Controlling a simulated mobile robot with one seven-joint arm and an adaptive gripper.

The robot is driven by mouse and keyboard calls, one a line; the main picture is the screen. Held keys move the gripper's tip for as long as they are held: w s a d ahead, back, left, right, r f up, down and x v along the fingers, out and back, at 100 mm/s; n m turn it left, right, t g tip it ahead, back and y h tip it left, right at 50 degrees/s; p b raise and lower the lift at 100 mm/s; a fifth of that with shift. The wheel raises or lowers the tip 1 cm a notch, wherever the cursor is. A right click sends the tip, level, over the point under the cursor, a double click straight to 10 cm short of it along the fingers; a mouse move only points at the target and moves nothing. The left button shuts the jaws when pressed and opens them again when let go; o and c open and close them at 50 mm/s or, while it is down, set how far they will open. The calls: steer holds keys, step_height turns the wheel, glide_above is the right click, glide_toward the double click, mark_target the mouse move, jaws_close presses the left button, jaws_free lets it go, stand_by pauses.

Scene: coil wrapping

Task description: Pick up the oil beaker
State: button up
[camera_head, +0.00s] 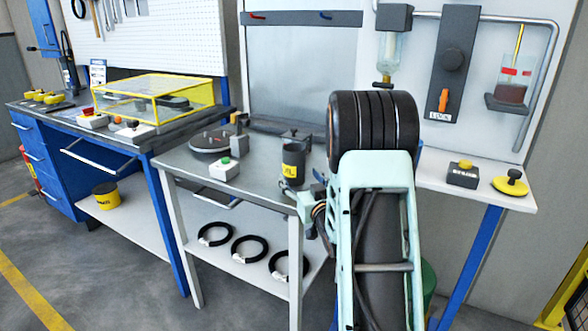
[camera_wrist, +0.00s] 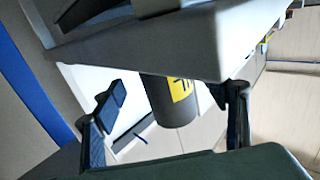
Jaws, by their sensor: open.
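The oil beaker (camera_head: 293,170) is a dark grey cylinder with a yellow label. It stands upright near the right front edge of the grey middle table (camera_head: 252,173). My gripper (camera_head: 314,197) is close to its right side in the head view, partly hidden by my own arm. In the wrist view my gripper (camera_wrist: 176,95) is open, with one finger at the left and one at the right. The beaker (camera_wrist: 168,103) shows between and beyond the fingers, and nothing is held. Whether a finger touches the beaker I cannot tell.
A box with a green button (camera_head: 224,168) and a round dark device (camera_head: 210,141) share the table. Several black rings lie on the lower shelf (camera_head: 225,255). A yellow-framed clear case (camera_head: 150,97) is on the left bench. The right bench holds a button box (camera_head: 462,176).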

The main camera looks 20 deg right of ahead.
mark_target(294, 169)
steer(key=w, duration=0.4)
steer(key=shift+w+r, duration=0.2)
steer(key=shift+w, duration=0.1)
steer(key=c, duration=1.5)
